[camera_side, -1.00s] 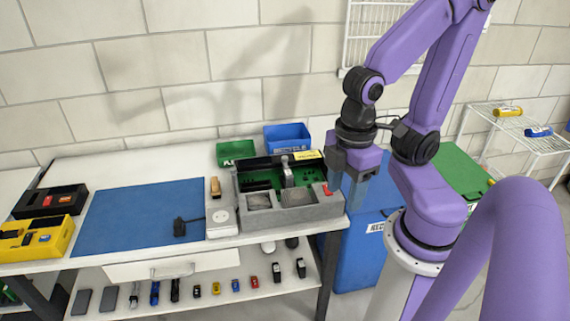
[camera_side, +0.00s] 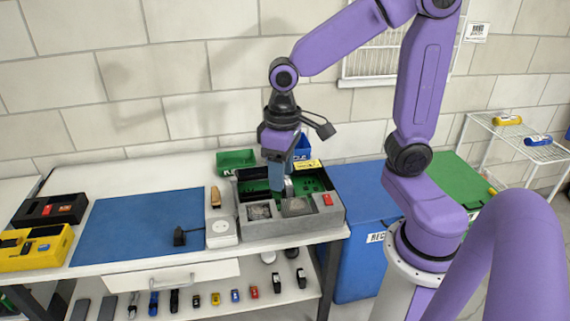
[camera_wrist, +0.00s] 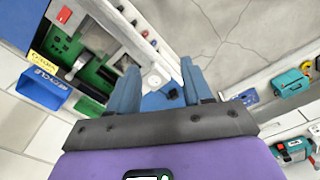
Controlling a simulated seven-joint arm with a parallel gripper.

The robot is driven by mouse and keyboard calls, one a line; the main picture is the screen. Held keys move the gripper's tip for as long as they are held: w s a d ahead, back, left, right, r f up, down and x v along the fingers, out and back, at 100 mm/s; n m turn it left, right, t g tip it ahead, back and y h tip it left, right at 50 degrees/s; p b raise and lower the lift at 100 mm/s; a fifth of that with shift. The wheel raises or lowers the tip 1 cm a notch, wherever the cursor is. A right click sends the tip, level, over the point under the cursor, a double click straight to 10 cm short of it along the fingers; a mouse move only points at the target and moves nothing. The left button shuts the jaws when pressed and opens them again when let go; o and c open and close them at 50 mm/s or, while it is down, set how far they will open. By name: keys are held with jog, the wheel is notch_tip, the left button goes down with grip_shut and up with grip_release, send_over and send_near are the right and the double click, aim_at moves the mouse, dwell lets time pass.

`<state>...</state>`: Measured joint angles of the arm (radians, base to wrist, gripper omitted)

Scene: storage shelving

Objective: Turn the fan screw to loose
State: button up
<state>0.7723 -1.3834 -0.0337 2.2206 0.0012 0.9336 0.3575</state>
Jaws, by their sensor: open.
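A grey box-shaped fixture (camera_side: 285,226) with a green board inside stands at the right end of the workbench. It also shows at the upper left of the wrist view (camera_wrist: 125,30). A silver upright part (camera_side: 289,188) rises from it beside the fingers in the side view. I cannot make out the fan screw for certain; it is too small or hidden. My gripper (camera_side: 279,180) is over the back half of the fixture, pointing down. In the wrist view my gripper (camera_wrist: 158,75) is open, with nothing held between its blue fingers.
A white device (camera_side: 222,230) with a round dial stands left of the fixture, beside a blue mat (camera_side: 140,220). Green (camera_side: 236,159) and blue (camera_side: 302,147) bins sit behind. A yellow box (camera_side: 40,250) is at the far left. Small items line the lower shelf.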

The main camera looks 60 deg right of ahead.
jog(key=w+d+f+m, duration=0.2)
jog(key=w+d+m, duration=0.95)
jog(key=w, duration=0.35)
jog(key=w+d+f+m, duration=0.2)
jog(key=d+m, duration=0.3)
jog(key=d, duration=0.4)
jog(key=w+d+f+m, duration=0.1)
jog(key=d+m, duration=0.3)
jog(key=d, duration=0.5)
jog(key=f, duration=1.7)
jog(key=shift+w+f, duration=0.2)
jog(key=shift+f, duration=0.1)
grip_shut()
